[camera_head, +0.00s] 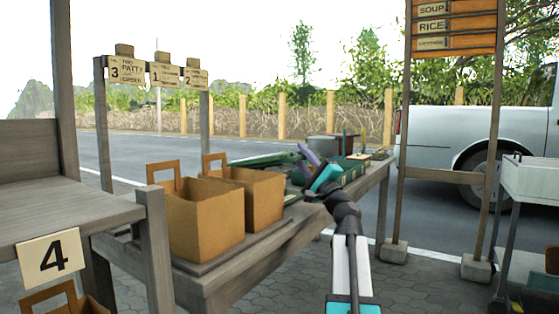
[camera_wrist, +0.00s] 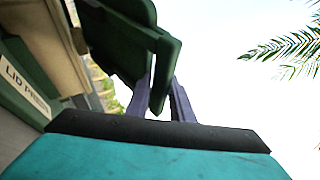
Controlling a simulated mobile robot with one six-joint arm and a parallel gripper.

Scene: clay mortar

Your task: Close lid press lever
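The lid press shows at the left of the wrist view, with a white "LID PRESS" label (camera_wrist: 25,92) on its green and tan body. A dark green plate-like part (camera_wrist: 120,40), which looks like its lever or lid, hangs at the upper middle of the wrist view. In the head view my teal gripper (camera_head: 306,158) is at the far part of the table, beside a long green piece (camera_head: 265,159).
Two open brown bags (camera_head: 200,222) (camera_head: 262,200) stand on the near part of the wooden table (camera_head: 235,275). A green crate (camera_head: 352,172) and a grey pot (camera_head: 320,148) are beyond my gripper. A wooden sign post (camera_head: 403,130) stands to the right.

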